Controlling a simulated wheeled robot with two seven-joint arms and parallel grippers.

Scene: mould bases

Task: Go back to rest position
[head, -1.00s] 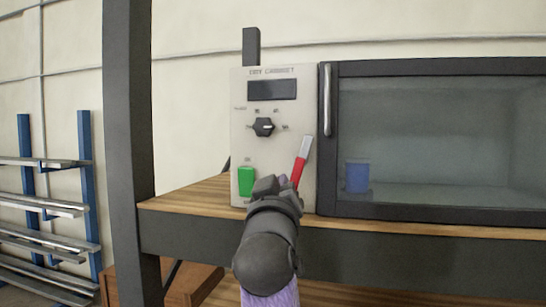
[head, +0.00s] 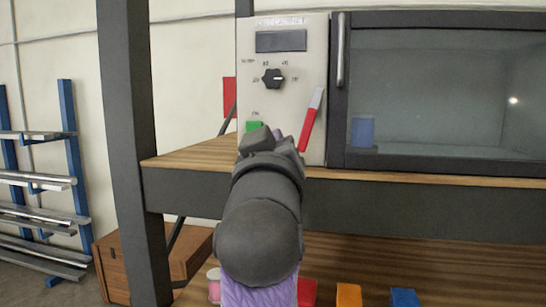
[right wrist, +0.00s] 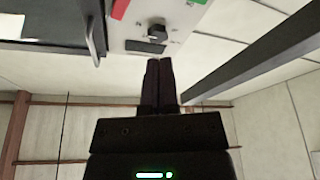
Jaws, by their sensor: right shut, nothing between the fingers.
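My right gripper (head: 268,140) is in front of the lower part of a pale control panel (head: 325,150), seen from behind its wrist, and partly covers the green button (head: 253,126). In the right wrist view its two dark fingers (right wrist: 159,72) are together with nothing between them. The panel has a black knob (head: 273,79), a dark display (head: 281,41) and a red lever with a light tip (head: 310,120). Whether the gripper touches the panel cannot be told. My left gripper is not in view.
A glass-doored cabinet (head: 430,95) with a blue container (head: 362,132) inside stands right of the panel on a wooden shelf (head: 190,155). A dark post (head: 128,150) rises at left. Red, orange (head: 349,295) and blue items lie on the lower shelf. A metal rack stands far left.

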